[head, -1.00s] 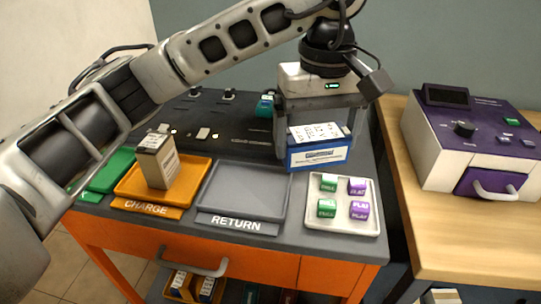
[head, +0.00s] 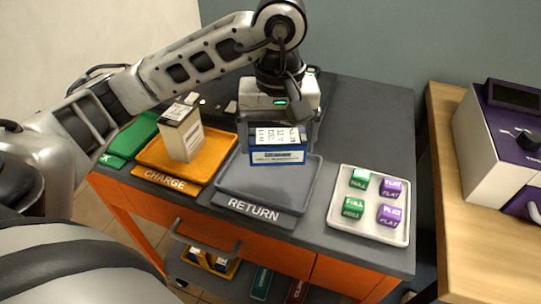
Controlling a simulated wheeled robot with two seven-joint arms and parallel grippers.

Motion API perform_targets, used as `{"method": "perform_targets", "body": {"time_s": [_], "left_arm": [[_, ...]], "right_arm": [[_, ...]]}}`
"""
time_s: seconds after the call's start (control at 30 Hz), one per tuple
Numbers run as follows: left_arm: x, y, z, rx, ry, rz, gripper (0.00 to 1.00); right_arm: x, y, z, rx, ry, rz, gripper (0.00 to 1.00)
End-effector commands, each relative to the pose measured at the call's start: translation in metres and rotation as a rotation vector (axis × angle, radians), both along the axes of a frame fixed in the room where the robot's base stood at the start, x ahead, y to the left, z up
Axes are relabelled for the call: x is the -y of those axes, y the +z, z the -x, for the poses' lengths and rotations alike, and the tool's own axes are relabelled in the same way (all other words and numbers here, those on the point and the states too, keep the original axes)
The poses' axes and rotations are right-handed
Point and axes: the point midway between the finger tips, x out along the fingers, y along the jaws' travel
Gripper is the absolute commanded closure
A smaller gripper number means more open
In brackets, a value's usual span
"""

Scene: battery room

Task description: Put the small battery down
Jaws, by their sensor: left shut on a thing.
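My left gripper (head: 279,125) is shut on a small blue battery (head: 277,157) with a white labelled top. The battery is upright and sits over the back part of the grey RETURN tray (head: 262,194). I cannot tell whether its base touches the tray. The gripper's fingers are mostly hidden behind the battery. My right gripper is not in view.
The orange CHARGE tray (head: 209,169) left of the RETURN tray holds a taller cream battery (head: 183,139). A green tray (head: 133,141) is further left. A white tray (head: 344,228) with green and purple cubes stands right. The RETURN tray's front is bare.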

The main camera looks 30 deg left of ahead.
Motion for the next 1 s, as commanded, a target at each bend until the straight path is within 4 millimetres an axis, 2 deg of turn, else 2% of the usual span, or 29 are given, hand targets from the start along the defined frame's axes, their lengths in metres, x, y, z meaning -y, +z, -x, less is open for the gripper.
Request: {"method": "perform_targets", "body": {"time_s": [0.23, 0.47, 0.87, 0.9, 1.0], "left_arm": [[-0.013, -0.015, 0.005, 0.002, 0.003, -0.001, 0.54], [-0.012, -0.041, 0.004, 0.001, 0.001, 0.000, 0.54], [-0.012, -0.049, 0.004, 0.004, 0.000, 0.001, 0.54], [-0.012, -0.047, 0.004, 0.001, 0.000, 0.000, 0.01], [-0.012, -0.047, 0.004, 0.001, 0.000, -0.001, 0.00]], "right_arm": [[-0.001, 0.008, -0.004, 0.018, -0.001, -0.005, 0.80], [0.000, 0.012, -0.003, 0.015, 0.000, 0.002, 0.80], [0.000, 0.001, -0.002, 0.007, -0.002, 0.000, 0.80], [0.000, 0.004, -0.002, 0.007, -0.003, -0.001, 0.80], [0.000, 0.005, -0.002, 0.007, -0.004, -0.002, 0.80]]}}
